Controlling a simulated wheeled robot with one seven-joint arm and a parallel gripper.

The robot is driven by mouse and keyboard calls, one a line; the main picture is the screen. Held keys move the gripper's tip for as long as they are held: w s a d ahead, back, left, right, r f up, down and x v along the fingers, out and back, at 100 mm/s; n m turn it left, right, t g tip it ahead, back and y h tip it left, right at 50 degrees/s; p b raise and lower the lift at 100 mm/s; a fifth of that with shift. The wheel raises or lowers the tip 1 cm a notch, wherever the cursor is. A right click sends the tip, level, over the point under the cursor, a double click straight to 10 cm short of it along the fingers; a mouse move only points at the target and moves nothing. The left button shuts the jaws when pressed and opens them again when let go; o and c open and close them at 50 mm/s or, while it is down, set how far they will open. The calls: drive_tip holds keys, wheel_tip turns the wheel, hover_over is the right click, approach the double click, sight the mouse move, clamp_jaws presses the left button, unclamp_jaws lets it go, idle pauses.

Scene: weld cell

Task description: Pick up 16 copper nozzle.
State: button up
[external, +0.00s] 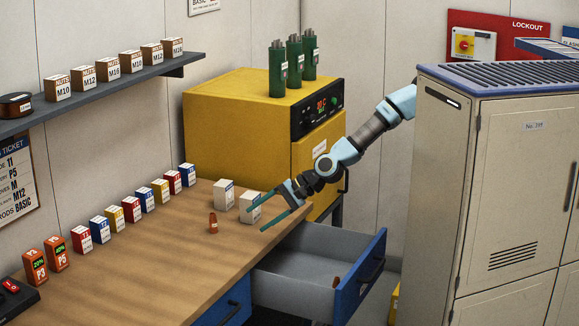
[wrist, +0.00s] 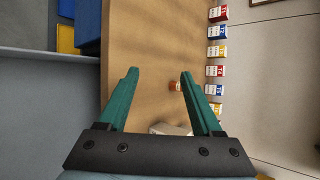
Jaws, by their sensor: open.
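A small copper-coloured nozzle (external: 213,223) stands upright on the wooden bench (external: 150,262), left of my gripper; its marking is too small to read. In the wrist view the nozzle (wrist: 174,86) shows between my fingers, nearer the right one. My gripper (external: 254,221) is open and empty, reaching over the bench's right edge, apart from the nozzle. Its two green fingers (wrist: 160,73) are spread in the wrist view. Another small copper-coloured piece (external: 337,281) is in the open drawer (external: 300,268), partly hidden by the drawer front.
Two white boxes (external: 223,194) (external: 250,208) stand close behind my fingers. A row of small labelled boxes (external: 132,209) lines the wall side. A yellow oven (external: 235,115) with green canisters (external: 294,60) stands behind. The bench's front middle is clear.

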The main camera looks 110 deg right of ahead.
sight(214, 231)
drive_tip(key=w+d+m+b, duration=0.1)
drive_tip(key=m, duration=0.1)
drive_tip(key=d+f+m+h+b, duration=0.1)
drive_tip(key=m+b, duration=0.1)
drive_tip(key=w+d+f+m+t+h+b, duration=0.1)
drive_tip(key=m+b, duration=0.1)
drive_tip(key=m, duration=0.1)
drive_tip(key=shift+w+d+f, duration=0.1)
drive_tip(key=shift+w, duration=0.2)
drive_tip(key=d+m+b, duration=0.1)
drive_tip(key=m, duration=0.1)
drive_tip(key=d+m+h+b, duration=0.1)
drive_tip(key=m+b, duration=0.1)
drive_tip(key=m, duration=0.1)
drive_tip(key=w+d+f+m+h+b, duration=0.1)
drive_tip(key=m+b, duration=0.1)
drive_tip(key=m, duration=0.1)
drive_tip(key=shift+d, duration=0.25)
drive_tip(key=shift+d+m+h+b, duration=0.45)
drive_tip(key=shift+m+h+b, duration=0.15)
drive_tip(key=shift+m, duration=0.5)
drive_tip(key=x, duration=0.5)
drive_tip(key=shift+w+d+f, duration=0.1)
drive_tip(key=shift+w+d, duration=0.05)
drive_tip(key=shift+d, duration=0.1)
drive_tip(key=x, duration=0.5)
drive_tip(key=shift+s+d+f+b, duration=0.1)
drive_tip(key=shift+s+f+b, duration=0.15)
drive_tip(key=shift+f+b, duration=0.15)
clamp_jaws()
